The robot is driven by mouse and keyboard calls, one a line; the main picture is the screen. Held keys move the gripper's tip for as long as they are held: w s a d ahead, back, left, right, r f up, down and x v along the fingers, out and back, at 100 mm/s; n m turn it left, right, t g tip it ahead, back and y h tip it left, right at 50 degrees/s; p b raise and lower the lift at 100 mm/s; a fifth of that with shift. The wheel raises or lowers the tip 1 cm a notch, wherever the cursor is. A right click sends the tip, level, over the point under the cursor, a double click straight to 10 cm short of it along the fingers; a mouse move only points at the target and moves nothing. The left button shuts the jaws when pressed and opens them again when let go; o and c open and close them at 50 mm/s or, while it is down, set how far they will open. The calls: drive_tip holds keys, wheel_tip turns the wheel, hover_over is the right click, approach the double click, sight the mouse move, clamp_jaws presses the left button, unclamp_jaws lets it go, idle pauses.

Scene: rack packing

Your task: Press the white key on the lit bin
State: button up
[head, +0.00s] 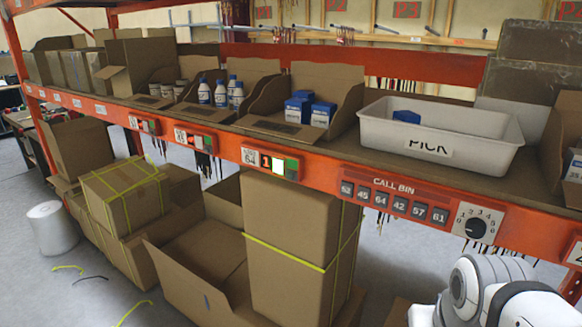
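A pick module (270,163) on the orange shelf beam carries the label 64 and a lit red digit that looks like 1. Its white key (278,166) is bright, with a green key (292,168) just right of it. Above it, an open cardboard bin (283,126) on the shelf holds several blue boxes (311,108). My white arm shows at the lower right, well to the right of the module. My gripper is not in view.
Two other modules (195,138) (145,125) sit further left, their displays dim. A white PICK tote (381,128) holds a blue item. A CALL BIN panel (394,197) and dial (476,223) are at right. Tall cartons (291,232) stand below the beam.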

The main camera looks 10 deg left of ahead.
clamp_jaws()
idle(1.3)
